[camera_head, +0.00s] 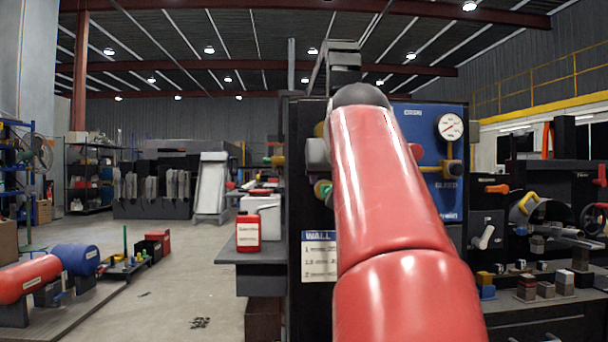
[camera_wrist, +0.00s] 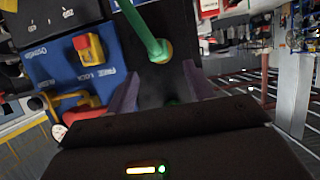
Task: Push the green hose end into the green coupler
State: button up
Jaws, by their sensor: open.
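In the wrist view a green hose (camera_wrist: 143,28) runs down from the top edge to a round yellow fitting (camera_wrist: 167,52) on a dark panel. I cannot tell whether the hose end is seated in that fitting or only in front of it. My gripper (camera_wrist: 160,82) is open, with its two purple-grey fingers apart and nothing clearly between them; the fitting lies just beyond the fingertips. In the head view a small green and yellow round part (camera_head: 323,189) shows at the left edge of my red arm, which hides most of the panel.
A blue panel (camera_head: 428,105) with a pressure gauge (camera_head: 450,127) stands behind my arm. In the wrist view a red and yellow knob (camera_wrist: 89,50) and a yellow handle (camera_wrist: 80,102) sit left of the fingers. A red canister (camera_head: 248,233) stands on a bench at left.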

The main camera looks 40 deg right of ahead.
aim_at(329, 188)
jog(key=x, duration=0.6)
jog(key=shift+w+d+f, duration=0.15)
jog(key=shift+w+f, duration=0.1)
jog(key=shift+c, duration=0.4)
grip_shut()
jog(key=shift+s, duration=0.1)
jog(key=shift+s+a, duration=0.45)
jog(key=shift+s, duration=0.1)
jog(key=shift+s+b, duration=0.1)
jog(key=shift+b, duration=0.2)
jog(key=shift+s+a, duration=0.4)
jog(key=shift+s, duration=0.25)
jog(key=shift+s, duration=0.1)
